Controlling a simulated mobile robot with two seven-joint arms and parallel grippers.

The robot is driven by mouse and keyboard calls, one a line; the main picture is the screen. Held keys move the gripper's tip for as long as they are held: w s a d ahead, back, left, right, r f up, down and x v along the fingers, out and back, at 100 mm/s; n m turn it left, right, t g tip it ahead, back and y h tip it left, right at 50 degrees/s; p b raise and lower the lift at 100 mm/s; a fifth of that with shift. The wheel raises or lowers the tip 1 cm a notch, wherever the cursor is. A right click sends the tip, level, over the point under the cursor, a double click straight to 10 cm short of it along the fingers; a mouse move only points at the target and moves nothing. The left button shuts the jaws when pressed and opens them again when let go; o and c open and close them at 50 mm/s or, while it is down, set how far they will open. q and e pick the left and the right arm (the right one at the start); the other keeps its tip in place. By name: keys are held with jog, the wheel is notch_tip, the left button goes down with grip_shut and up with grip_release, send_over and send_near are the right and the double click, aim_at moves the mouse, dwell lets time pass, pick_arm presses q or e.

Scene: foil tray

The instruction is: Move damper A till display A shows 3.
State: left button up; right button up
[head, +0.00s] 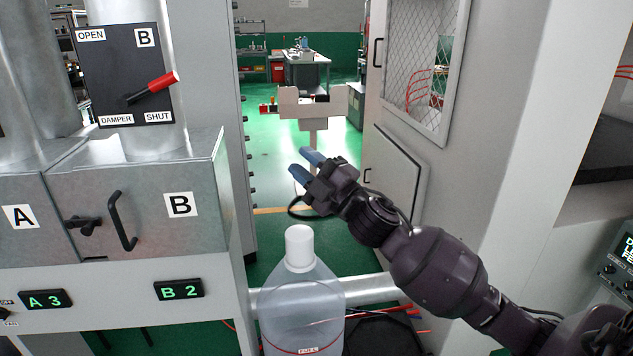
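Display A (46,300) on the white front panel reads "A 3" in green. Damper A's own panel is almost wholly cut off at the left edge of the head view, so its lever is not seen. The drawer marked A (20,217) shows in part at the left. My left gripper is not in view.
Damper B's panel (105,70) has a red-handled lever (152,87) tilted up to the right. Display B (179,289) reads "B 2". A large bottle (302,305) with a white cap stands below my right gripper. A grey cabinet (395,170) stands at the right.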

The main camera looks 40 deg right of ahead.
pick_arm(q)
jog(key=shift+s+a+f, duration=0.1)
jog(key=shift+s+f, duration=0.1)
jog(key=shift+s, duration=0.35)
pick_arm(e)
jog(key=f, duration=0.1)
jog(key=m, duration=0.1)
jog(key=s+f+h, duration=0.1)
jog(key=shift+d+f+m, duration=0.25)
jog(key=shift+f+m, duration=0.05)
jog(key=shift+m, duration=0.1)
